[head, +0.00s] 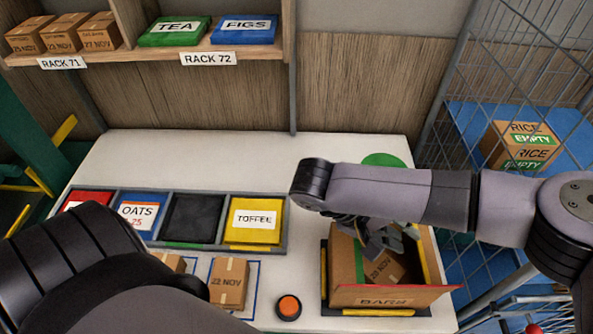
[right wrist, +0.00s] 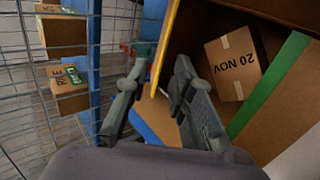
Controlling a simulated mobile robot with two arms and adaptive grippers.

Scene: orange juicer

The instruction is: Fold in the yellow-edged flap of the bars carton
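The open bars carton (head: 395,297) stands at the right of the table, with its BARS label on the front. Its yellow-edged flap (head: 421,262) is on the right side; its yellow edge (right wrist: 164,50) shows nearly edge-on in the right wrist view. The green-edged flap (head: 359,262) is on the left side. My right gripper (head: 388,240) is over the carton. In the right wrist view my right gripper (right wrist: 158,72) is open, one finger on each side of the yellow edge; I cannot tell whether either touches it. My left gripper is outside the view.
A small dated box (right wrist: 235,62) lies inside the carton. Left of the carton are an orange button (head: 288,307), a small box (head: 229,284) and a bin row with a TOFFEE bin (head: 255,220). A wire cage (head: 490,75) holding RICE boxes stands at the right.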

